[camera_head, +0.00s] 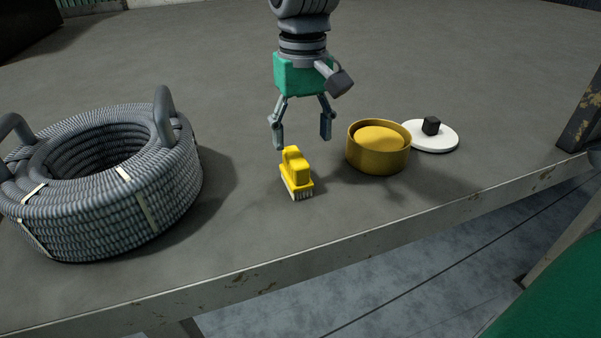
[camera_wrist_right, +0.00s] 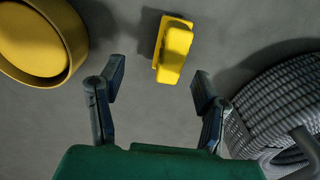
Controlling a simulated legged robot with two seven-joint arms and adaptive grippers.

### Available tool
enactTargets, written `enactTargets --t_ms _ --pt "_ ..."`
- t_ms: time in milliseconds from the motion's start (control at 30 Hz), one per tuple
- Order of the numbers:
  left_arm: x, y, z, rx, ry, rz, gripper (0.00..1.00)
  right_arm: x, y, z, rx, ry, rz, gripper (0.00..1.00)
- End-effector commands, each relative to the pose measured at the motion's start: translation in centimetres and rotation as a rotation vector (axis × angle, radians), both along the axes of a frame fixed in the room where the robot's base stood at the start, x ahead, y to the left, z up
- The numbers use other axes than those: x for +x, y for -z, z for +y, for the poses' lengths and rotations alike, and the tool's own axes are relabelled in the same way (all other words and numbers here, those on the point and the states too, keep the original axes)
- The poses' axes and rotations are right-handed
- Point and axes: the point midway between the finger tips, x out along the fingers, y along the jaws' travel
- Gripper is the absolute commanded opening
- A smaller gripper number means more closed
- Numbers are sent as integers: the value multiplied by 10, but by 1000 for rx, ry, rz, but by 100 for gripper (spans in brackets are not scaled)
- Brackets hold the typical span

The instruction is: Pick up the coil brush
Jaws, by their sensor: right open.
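The coil brush (camera_head: 296,174) is a small yellow brush with pale bristles, standing on the grey table, bristles down, near the front middle in the head view. It also shows at the top middle of the right wrist view (camera_wrist_right: 173,50). My right gripper (camera_head: 301,144) is open and empty, with its fingers just behind and above the brush in the head view. In the right wrist view the brush lies beyond the gap between the two fingertips (camera_wrist_right: 157,88). No contact with it shows. My left gripper is not in view.
A large grey hose coil (camera_head: 110,205) with handles stands at the left. A round yellow container (camera_head: 378,158) is right of the brush. A white disc with a black knob (camera_head: 436,142) lies beyond it. The table's front edge (camera_head: 300,272) is close to the brush.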

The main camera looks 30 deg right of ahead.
Motion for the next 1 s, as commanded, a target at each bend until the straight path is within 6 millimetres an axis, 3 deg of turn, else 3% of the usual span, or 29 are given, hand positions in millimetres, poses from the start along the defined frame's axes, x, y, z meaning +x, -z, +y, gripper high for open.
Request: enactTargets --t_ms 100,367,600,933,967,1000 --pt "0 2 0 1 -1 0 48 1 20 2 -3 -2 4 59" --pt "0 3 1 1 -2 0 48 -1 41 -3 3 -1 2 59" --pt "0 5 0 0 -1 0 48 -3 77 -1 6 -1 3 59" --pt "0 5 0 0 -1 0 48 -3 83 6 -1 -2 -1 59" --pt "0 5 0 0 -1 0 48 -3 83 7 -1 -2 -1 52" --pt "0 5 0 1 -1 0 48 -3 83 6 -1 -2 -1 38"
